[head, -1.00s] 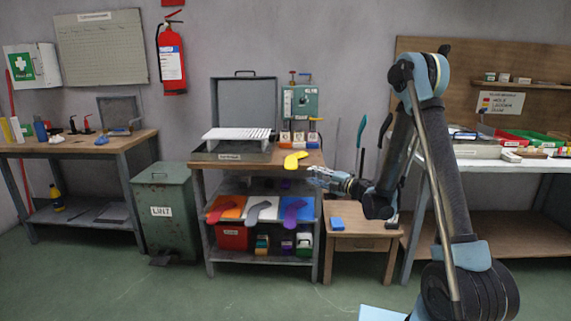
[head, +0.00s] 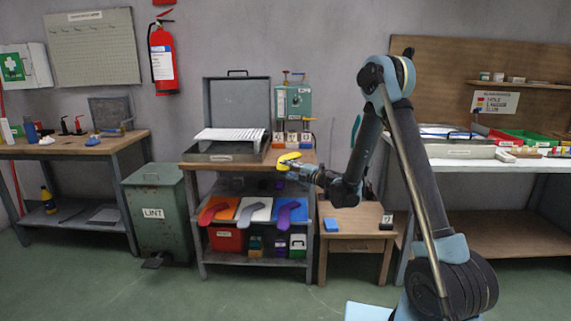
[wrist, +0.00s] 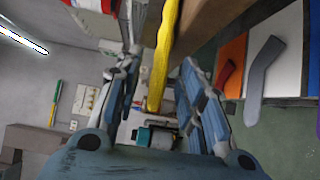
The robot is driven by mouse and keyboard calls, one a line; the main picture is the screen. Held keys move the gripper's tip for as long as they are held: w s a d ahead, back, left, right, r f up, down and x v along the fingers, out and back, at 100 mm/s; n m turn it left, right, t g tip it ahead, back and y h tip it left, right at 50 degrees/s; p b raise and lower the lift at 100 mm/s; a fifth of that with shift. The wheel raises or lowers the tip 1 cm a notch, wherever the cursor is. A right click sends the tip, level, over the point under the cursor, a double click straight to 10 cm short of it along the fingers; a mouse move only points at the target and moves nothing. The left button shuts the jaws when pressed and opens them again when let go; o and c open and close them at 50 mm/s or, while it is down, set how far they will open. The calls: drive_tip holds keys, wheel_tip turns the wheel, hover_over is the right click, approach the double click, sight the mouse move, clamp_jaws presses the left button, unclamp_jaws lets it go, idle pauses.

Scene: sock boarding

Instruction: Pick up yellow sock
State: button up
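The yellow sock (head: 288,157) lies at the front right of the wooden top of the middle bench. My gripper (head: 284,166) is at the sock, reaching in from the right. In the wrist view the yellow sock (wrist: 164,50) runs as a long narrow strip between the two fingers of my gripper (wrist: 160,62). The fingers stand apart on either side of it, with a visible gap on the left side. The right finger is nearer the sock; I cannot tell whether it touches.
Orange, white and blue boards with socks lie on the shelf below, including a grey sock (wrist: 262,72). A small wooden table (head: 357,222) stands to the right.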

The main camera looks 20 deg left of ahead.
drive_tip(key=shift+w+a, duration=0.25)
drive_tip(key=shift+a, duration=0.45)
clamp_jaws()
